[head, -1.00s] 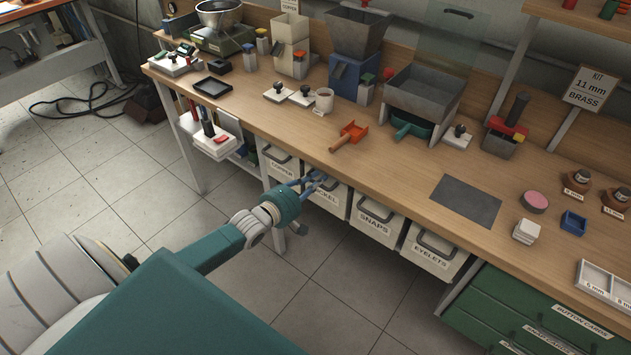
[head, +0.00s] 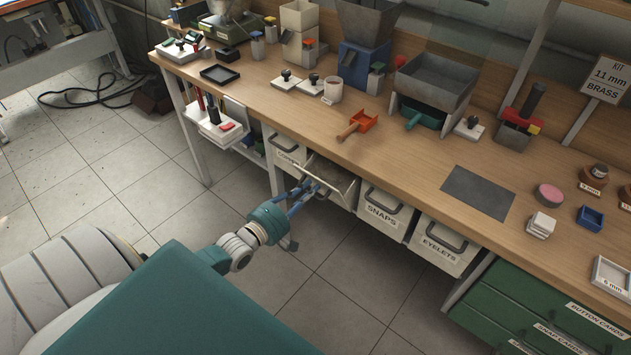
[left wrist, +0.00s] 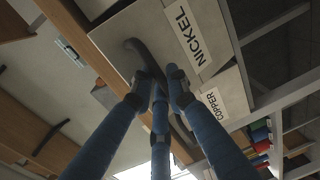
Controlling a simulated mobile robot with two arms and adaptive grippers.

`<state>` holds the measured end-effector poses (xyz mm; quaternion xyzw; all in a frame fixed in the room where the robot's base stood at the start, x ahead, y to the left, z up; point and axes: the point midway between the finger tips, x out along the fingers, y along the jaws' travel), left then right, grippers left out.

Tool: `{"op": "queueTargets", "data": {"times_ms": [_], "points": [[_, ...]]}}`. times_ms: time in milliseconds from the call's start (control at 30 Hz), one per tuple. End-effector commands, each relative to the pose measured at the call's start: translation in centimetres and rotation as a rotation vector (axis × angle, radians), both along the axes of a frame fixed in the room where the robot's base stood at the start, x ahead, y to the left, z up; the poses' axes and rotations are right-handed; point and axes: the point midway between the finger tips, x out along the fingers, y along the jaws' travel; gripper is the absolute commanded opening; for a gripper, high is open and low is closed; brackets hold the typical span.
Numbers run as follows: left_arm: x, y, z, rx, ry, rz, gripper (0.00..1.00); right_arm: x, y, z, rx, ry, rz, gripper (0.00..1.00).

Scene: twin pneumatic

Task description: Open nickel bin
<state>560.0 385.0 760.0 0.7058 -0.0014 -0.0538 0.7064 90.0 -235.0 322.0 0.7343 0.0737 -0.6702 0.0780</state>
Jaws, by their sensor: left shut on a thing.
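The nickel bin (head: 337,172) hangs under the front of the workbench, tilted outward so its top stands open and part of its inside shows. In the left wrist view its front with the NICKEL label (left wrist: 195,32) and its dark curved handle (left wrist: 133,46) are close. My left gripper (head: 311,187) has its blue fingers shut on that handle; the fingers (left wrist: 163,78) hide part of it. The copper bin (head: 286,149) is just left, partly hidden. My right gripper is not in view.
The snaps bin (head: 382,213) and eyelets bin (head: 440,246) are shut to the right. Green drawers (head: 530,315) stand further right. The workbench top (head: 410,160) overhangs the bins and carries hoppers and a red scoop (head: 358,126). The tiled floor before the bins is clear.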

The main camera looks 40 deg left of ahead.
Motion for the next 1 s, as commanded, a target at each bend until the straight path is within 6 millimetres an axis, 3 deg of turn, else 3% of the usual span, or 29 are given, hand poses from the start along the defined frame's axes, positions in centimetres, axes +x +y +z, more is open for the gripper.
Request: {"op": "queueTargets", "data": {"times_ms": [33, 433, 1000], "points": [[-0.8, 0.0, -1.2, 0.003, 0.013, -0.001, 0.0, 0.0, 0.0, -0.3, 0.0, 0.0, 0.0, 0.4], [-3.6, 0.2, -4.3, 0.002, 0.012, -0.001, 0.0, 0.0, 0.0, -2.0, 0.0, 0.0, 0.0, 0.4], [-4.3, 0.2, -5.1, 0.003, 0.01, -0.002, 0.0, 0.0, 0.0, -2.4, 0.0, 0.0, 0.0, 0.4]]}}
